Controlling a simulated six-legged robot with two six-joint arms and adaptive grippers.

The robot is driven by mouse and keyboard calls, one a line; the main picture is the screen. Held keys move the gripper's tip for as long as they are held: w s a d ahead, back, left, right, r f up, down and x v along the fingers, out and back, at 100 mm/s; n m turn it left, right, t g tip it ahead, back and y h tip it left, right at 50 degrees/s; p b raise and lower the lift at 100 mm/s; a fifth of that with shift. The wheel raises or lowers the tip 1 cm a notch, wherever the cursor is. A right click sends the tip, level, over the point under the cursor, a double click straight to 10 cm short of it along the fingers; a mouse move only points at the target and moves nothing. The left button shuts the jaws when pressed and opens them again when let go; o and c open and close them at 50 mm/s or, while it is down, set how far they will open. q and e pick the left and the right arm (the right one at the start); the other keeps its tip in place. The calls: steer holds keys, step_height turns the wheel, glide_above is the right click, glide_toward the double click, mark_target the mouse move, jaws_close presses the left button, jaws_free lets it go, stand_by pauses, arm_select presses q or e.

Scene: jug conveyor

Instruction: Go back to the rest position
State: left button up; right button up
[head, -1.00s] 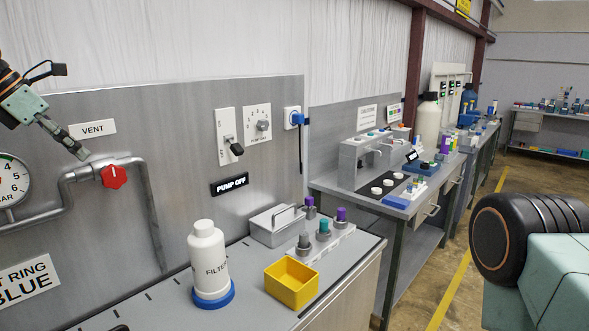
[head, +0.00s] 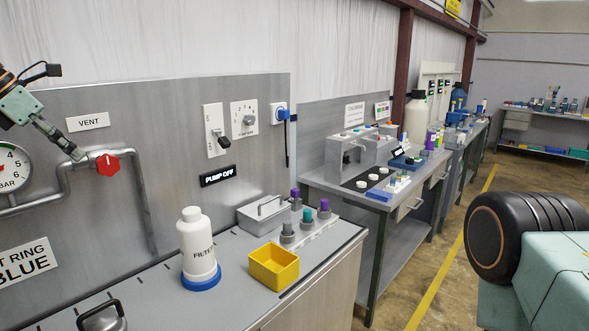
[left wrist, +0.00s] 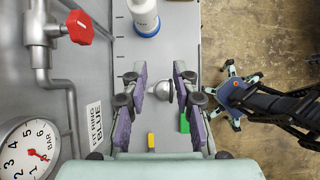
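My left gripper (head: 68,146) is at the upper left of the head view, its fingers pointing down and right, close to the red vent knob (head: 108,164) in the picture. In the left wrist view its two fingers (left wrist: 161,85) stand wide apart with nothing held. A grey round-topped item (left wrist: 161,90) lies below, seen between them. The red knob also shows in the left wrist view (left wrist: 80,27), left of the fingers.
A white filter bottle (head: 196,247), a yellow bin (head: 274,267) and a grey handled box (head: 263,213) stand on the bench. A handled metal item (head: 102,315) sits at its front left. A second bench (head: 322,183) stands beyond a gap. Floor is clear at right.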

arm_select(q)
steer(key=d+f+m+g+y, duration=0.1)
steer(key=d+f+m, duration=0.25)
steer(key=f, duration=0.65)
steer(key=d+f+m+g, duration=0.15)
steer(key=d+f, duration=0.25)
steer(key=f, duration=0.6)
steer(key=d+f+m+y, duration=0.1)
steer(key=d+f+m, duration=0.3)
steer(key=f, duration=0.6)
steer(key=s+d+f+m+g+y, duration=0.1)
steer(key=s+d+f+m, duration=0.35)
steer(key=s+f, duration=0.65)
steer(key=s+d+f+m+g+y, duration=0.1)
steer(key=s+d+f+m, duration=0.4)
steer(key=s+f, duration=0.65)
steer(key=s+d+r+m, duration=0.15)
steer(key=s+m, duration=0.35)
steer(key=s, duration=0.6)
steer(key=s+d+r+m, duration=0.15)
steer(key=s+m, duration=0.25)
steer(key=s, duration=0.8)
step_height(320, 180, down, 26)
steer(key=w+a+b, duration=0.1)
steer(key=b, duration=2.4)
steer(key=shift+w+r+g, duration=0.2)
steer(key=shift+g, duration=0.15)
arm_select(e)
step_height(320, 180, down, 25)
steer(key=shift+d+f, duration=0.2)
